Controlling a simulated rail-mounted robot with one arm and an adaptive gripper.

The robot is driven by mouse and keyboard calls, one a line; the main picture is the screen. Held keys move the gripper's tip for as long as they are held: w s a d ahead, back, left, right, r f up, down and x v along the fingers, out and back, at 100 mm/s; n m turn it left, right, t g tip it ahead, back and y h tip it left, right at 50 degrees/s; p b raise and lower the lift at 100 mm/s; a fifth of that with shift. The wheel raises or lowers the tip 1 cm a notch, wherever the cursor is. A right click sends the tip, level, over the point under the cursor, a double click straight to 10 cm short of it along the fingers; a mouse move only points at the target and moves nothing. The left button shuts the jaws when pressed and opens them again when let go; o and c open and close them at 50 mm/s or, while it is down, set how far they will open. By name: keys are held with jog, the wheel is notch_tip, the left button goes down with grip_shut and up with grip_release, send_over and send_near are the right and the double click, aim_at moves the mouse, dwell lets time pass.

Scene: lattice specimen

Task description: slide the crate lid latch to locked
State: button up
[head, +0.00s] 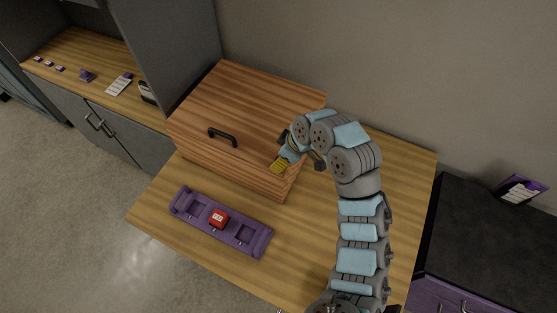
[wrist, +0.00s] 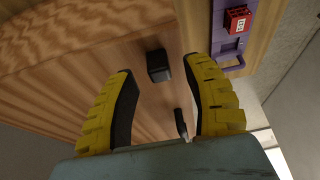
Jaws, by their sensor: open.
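The wooden crate (head: 240,105) stands on the table with its lid down and a black handle (head: 222,136) on the lid. My gripper (head: 283,162) is at the crate's right front corner. In the wrist view my gripper (wrist: 159,68) is open, its two yellow fingers apart. A dark block (wrist: 158,65) on the crate's wooden face shows between the fingertips, with no visible contact. A second, thinner dark piece (wrist: 181,124) sits closer to the palm, by the right finger. Which of these is the latch I cannot tell. In the head view my gripper hides this area.
A purple tray (head: 183,207) holding a red block (head: 219,218) lies on the table in front of the crate. A dark-topped cabinet (head: 487,230) stands at the right, carrying a purple stand (head: 520,190). Bare table lies between crate and tray.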

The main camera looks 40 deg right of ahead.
jog(key=shift+x, duration=1.15)
